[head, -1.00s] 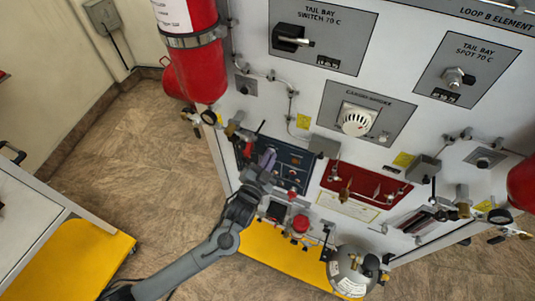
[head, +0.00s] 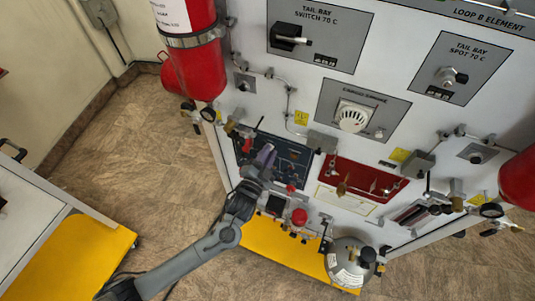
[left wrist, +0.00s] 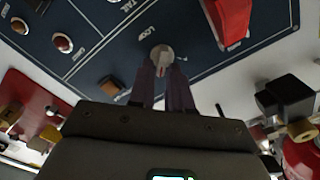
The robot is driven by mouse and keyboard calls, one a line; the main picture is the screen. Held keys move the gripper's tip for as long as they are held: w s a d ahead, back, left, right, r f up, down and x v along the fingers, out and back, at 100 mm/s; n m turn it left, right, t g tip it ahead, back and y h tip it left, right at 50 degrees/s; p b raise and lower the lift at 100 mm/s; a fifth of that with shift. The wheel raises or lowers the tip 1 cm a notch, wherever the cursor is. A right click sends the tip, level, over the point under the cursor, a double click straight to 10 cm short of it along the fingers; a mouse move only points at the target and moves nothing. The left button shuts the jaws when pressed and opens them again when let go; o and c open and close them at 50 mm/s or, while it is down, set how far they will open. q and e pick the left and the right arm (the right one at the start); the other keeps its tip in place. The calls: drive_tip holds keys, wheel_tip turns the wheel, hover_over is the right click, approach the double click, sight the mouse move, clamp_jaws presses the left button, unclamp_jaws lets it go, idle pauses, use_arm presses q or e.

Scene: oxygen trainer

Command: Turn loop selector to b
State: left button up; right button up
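The loop selector is a small round grey knob (left wrist: 162,56) with a reddish mark, on the dark blue control panel (left wrist: 105,35) near the word LOOP. My left gripper (left wrist: 162,72) has its two dark purple fingers on either side of the knob's near part, a narrow gap apart. Whether the fingers press on the knob cannot be told. In the head view, my left gripper (head: 265,158) is in front of the blue panel (head: 290,160) and hides the knob. The knob's letter markings are too small to read. My right gripper is not in view.
A red guarded switch (left wrist: 232,20) sits close to the right of the knob in the wrist view. A red panel (head: 362,180) is right of the blue one. A red cylinder (head: 195,70) hangs at upper left, and a grey bottle (head: 350,262) stands below.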

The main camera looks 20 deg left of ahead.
use_arm(q)
drive_tip(key=shift+o, duration=1.3)
drive_tip(key=s+b, duration=0.1)
drive_tip(key=s, duration=0.9)
drive_tip(key=shift+s+a, duration=0.25)
drive_tip(key=shift+s, duration=0.15)
